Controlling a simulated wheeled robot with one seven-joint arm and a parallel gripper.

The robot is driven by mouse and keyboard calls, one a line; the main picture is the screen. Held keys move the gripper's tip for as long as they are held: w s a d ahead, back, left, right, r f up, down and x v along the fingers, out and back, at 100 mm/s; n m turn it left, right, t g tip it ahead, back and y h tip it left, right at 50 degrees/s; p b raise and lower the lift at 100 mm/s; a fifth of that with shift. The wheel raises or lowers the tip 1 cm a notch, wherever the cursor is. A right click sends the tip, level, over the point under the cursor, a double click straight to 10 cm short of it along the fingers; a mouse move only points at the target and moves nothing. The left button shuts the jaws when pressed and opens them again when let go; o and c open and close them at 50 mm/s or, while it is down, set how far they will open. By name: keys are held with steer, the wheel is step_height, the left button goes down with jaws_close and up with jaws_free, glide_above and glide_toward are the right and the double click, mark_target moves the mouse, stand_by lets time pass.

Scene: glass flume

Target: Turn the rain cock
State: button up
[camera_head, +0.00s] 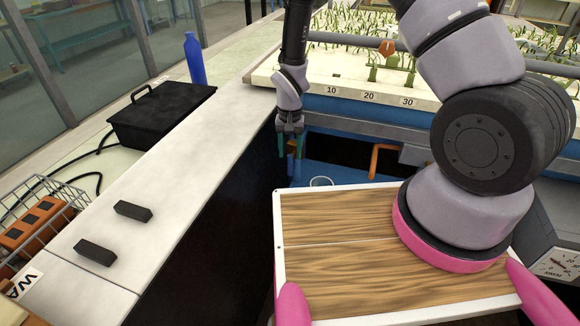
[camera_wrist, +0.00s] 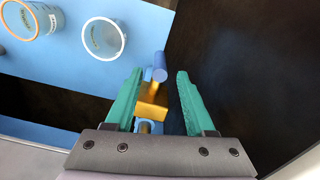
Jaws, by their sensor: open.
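The rain cock shows in the wrist view as a brass-yellow body (camera_wrist: 152,101) with a blue round-ended part (camera_wrist: 159,67) at its far end. In that view my gripper (camera_wrist: 160,76) has its teal fingers apart, one on each side of the cock. I see gaps beside both fingers, and they do not seem to touch it. In the head view my gripper (camera_head: 290,142) hangs pointing down beside the blue flume frame.
A white-rimmed cup (camera_wrist: 103,38) and another with an orange rim (camera_wrist: 33,20) stand on a blue surface. A dark wall (camera_wrist: 240,70) is close right of my fingers. A planted tray (camera_head: 350,92) lies above and behind; a white bench (camera_head: 180,175) runs along the left.

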mark_target(290, 166)
step_height(290, 166, down, 7)
stand_by(0.3)
jaws_close()
stand_by(1.4)
